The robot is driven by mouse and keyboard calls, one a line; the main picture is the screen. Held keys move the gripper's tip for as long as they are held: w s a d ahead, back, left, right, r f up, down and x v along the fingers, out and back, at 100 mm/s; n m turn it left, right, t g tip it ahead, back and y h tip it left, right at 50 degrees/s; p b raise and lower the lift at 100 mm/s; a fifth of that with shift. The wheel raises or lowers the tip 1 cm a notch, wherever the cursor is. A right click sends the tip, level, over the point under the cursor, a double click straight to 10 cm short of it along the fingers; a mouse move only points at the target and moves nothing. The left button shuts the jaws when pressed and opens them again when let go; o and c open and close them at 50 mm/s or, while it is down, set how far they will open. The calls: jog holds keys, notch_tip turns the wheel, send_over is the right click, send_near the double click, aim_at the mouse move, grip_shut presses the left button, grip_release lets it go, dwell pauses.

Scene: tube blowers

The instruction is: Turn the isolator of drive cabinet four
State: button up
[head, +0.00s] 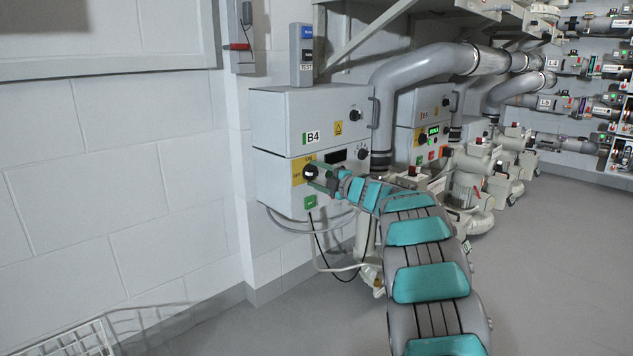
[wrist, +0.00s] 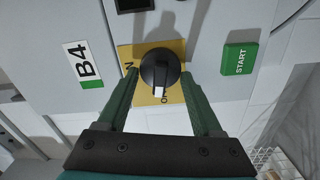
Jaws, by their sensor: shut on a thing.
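Drive cabinet four is the light grey box marked B4 (head: 277,158) on the wall. Its isolator is a black round knob (wrist: 158,66) on a yellow plate (wrist: 178,46); in the head view the knob (head: 309,172) is partly covered. My gripper (wrist: 160,76) is shut on the knob, one green finger on each side; in the head view it (head: 319,180) reaches the cabinet front. The knob's white mark points down in the wrist view, towards partly hidden lettering beginning with O. Lettering ending in N is at the left finger.
A green START button (wrist: 239,58) is beside the isolator plate. A B5 cabinet (head: 425,110) and pumps (head: 475,170) with grey pipes (head: 425,68) stand to the right. A wire basket (head: 85,340) is at lower left. Cables hang below B4.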

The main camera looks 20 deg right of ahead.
jog(key=shift+f+n+b, duration=0.1)
jog(key=shift+n+b, duration=0.25)
jog(key=shift+n, duration=0.85)
jog(key=o, duration=1.4)
jog(key=shift+c, duration=0.2)
jog(key=v, duration=0.7)
jog(key=shift+s+p, duration=0.3)
jog(key=shift+s, duration=0.1)
jog(key=shift+d, duration=0.1)
